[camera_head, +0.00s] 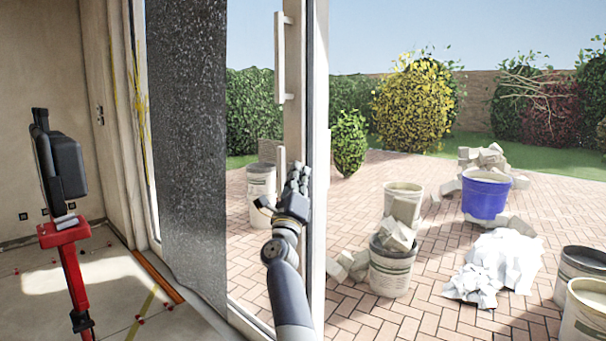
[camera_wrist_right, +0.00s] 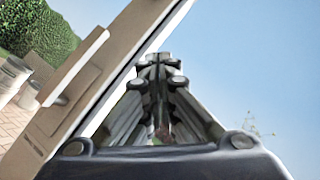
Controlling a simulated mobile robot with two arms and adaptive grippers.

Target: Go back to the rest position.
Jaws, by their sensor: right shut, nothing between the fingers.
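My right gripper (camera_head: 297,177) is raised on its arm, fingers pointing up, in front of the frame of the glass door (camera_head: 317,120) in the head view. In the right wrist view the fingers of the right gripper (camera_wrist_right: 157,66) run together to a narrow tip with nothing between them. The white door handle (camera_head: 281,60) stands above and left of the gripper in the head view. It also shows at the left of the wrist view (camera_wrist_right: 78,66). I cannot tell whether the gripper touches the door. My left gripper is not in view.
A red stand with a black device (camera_head: 62,160) is at the left on the tiled floor. Outside, a blue bucket (camera_head: 486,197), several pale buckets, rubble and a white heap (camera_head: 497,266) lie on brick paving. A dark speckled panel (camera_head: 187,140) stands left of the glass.

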